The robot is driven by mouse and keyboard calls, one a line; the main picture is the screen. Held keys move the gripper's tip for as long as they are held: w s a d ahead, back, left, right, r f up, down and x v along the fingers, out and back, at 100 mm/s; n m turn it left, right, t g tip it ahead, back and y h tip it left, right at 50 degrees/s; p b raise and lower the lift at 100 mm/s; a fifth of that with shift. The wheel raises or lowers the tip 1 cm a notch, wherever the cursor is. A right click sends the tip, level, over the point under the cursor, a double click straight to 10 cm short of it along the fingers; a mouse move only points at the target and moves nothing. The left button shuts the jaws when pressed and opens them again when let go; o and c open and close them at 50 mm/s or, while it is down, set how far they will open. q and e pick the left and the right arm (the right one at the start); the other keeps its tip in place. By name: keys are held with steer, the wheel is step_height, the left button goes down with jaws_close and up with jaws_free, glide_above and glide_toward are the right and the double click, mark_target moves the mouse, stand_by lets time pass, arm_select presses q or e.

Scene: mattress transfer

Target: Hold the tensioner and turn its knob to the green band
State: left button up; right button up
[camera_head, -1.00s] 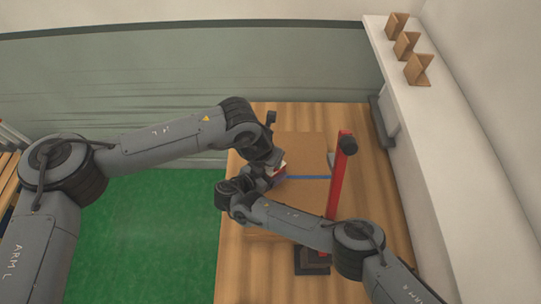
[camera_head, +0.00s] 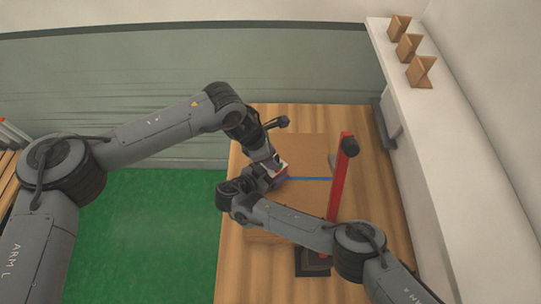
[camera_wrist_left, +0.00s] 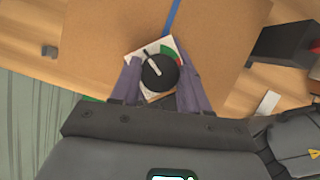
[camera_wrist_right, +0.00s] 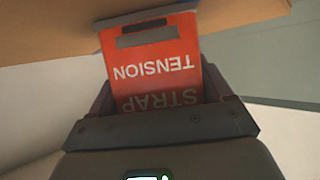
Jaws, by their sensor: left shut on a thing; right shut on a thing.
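The tensioner (camera_wrist_right: 150,70) is a red block lettered "STRAP TENSION". It fills the space between my right gripper's fingers (camera_wrist_right: 155,95) in the right wrist view, and that gripper is shut on it. In the left wrist view a round black knob (camera_wrist_left: 160,76) with a white pointer sits on a white dial plate (camera_wrist_left: 136,57). The pointer is toward the plate's upper left. The green band (camera_wrist_left: 170,52) shows to the right of the pointer tip, with red beyond it. My left gripper (camera_wrist_left: 159,84) is shut on the knob. In the head view both grippers meet at the tensioner (camera_head: 279,171), mostly hidden.
A brown carton (camera_head: 300,150) with a blue strap (camera_head: 308,179) lies on the wooden table (camera_head: 235,275). A red post (camera_head: 340,185) stands close to my right arm. A white shelf (camera_head: 425,110) with brown brackets runs along the right. Green floor is clear at left.

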arm_select(q)
steer(key=shift+m, duration=0.6)
steer(key=o, duration=1.1)
steer(key=shift+c, duration=0.2)
steer(key=v, duration=1.2)
steer(key=shift+w, duration=0.2)
